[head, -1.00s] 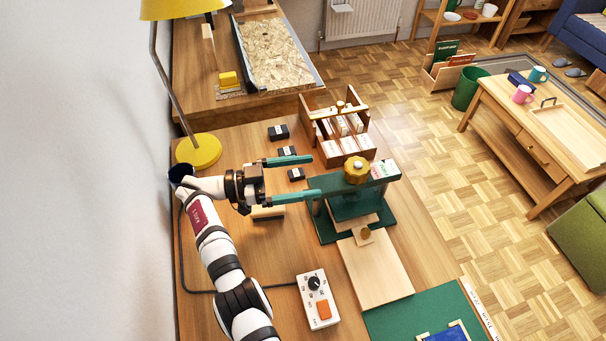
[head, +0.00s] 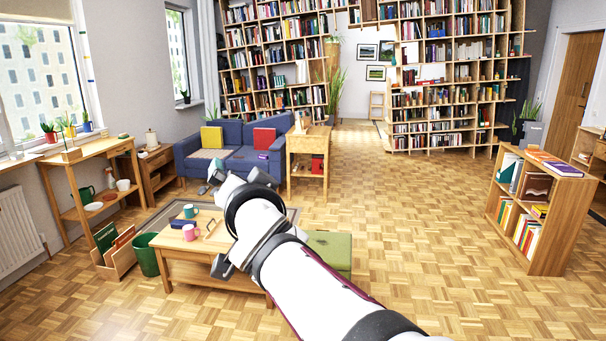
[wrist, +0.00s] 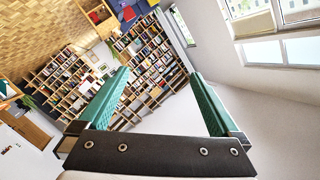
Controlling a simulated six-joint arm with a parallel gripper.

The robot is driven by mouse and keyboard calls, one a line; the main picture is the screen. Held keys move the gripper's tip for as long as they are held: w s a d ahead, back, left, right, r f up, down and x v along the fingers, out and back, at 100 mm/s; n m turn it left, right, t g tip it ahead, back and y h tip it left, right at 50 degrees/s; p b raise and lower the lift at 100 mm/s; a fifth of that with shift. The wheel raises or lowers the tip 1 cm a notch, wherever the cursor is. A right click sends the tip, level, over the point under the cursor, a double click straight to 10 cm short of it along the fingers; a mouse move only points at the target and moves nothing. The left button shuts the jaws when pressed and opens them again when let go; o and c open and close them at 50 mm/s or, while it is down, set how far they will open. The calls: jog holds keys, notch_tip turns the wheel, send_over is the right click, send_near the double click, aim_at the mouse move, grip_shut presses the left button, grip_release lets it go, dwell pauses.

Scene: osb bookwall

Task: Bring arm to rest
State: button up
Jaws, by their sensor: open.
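My gripper (wrist: 158,85) shows in the wrist view with its two green fingers wide apart and nothing between them. Beyond the fingers that view shows the bookwall (wrist: 140,65), tilted, and a pale wall. In the head view my white and black arm reaches from the lower right up toward the middle of the room. The gripper's fingers are hidden there behind the arm's own links. The arm is raised in front of the low wooden table and touches nothing that I can see.
The low table (head: 190,262) holds a pink mug (head: 190,232) and a teal mug (head: 191,211). A green bin (head: 146,255) stands left of it. A blue sofa (head: 228,140) is behind. A low bookcase (head: 565,215) stands at the right. The parquet floor (head: 420,230) between is clear.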

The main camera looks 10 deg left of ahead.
jog(key=s+d+f+m+g+h, duration=0.1)
jog(key=s+d+f+g+h, duration=0.25)
jog(key=s+d+f, duration=0.75)
jog(key=s+d+f+m+g+h, duration=0.15)
jog(key=s+d+f+g, duration=0.25)
jog(key=s+d+f, duration=0.7)
jog(key=s+d+f+g, duration=0.2)
jog(key=s+f+g, duration=0.4)
jog(key=s, duration=0.6)
jog(key=shift+d+f+m+g+h, duration=0.15)
jog(key=shift+m+g+h, duration=0.3)
jog(key=shift+g, duration=0.4)
